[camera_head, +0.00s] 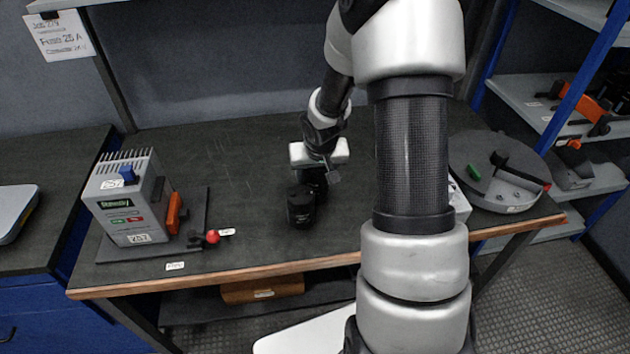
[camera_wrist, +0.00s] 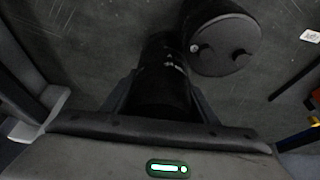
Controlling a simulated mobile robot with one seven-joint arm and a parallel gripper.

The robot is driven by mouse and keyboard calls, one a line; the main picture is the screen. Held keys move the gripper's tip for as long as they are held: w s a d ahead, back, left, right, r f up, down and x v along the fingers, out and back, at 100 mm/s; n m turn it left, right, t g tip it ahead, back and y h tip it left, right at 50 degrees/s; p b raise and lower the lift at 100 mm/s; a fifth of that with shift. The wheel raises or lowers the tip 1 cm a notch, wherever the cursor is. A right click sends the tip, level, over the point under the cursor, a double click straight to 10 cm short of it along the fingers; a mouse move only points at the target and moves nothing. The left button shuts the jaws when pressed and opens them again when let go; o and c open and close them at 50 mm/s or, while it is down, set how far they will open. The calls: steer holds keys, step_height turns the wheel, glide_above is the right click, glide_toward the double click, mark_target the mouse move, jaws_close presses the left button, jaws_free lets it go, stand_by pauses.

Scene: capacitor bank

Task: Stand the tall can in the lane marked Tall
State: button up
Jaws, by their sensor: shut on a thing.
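My gripper (camera_head: 318,157) is over the middle of the dark workbench and is shut on a black can (camera_head: 313,180). In the wrist view this held can (camera_wrist: 162,80) lies between the two fingers and points away from the palm. A second black can (camera_head: 300,207) stands on the bench just in front of it. In the wrist view the second can (camera_wrist: 225,45) shows a round grey top with two dark terminals, close beside or touching the held one. I cannot tell which can is taller. No lane marked Tall is readable; my arm hides part of the bench.
A grey finned device (camera_head: 128,205) with a red-knobbed lever (camera_head: 212,237) stands on the bench at left. A round grey fixture (camera_head: 498,170) is at right, with a partly hidden white item (camera_head: 459,203) near it. Bare bench lies behind and left of the cans.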

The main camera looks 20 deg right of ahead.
steer(key=shift+f, duration=0.65)
steer(key=shift+f, duration=0.1)
steer(key=shift+f+b, duration=0.15)
steer(key=shift+b, duration=0.15)
steer(key=o, duration=1.6)
steer(key=shift+o, duration=0.2)
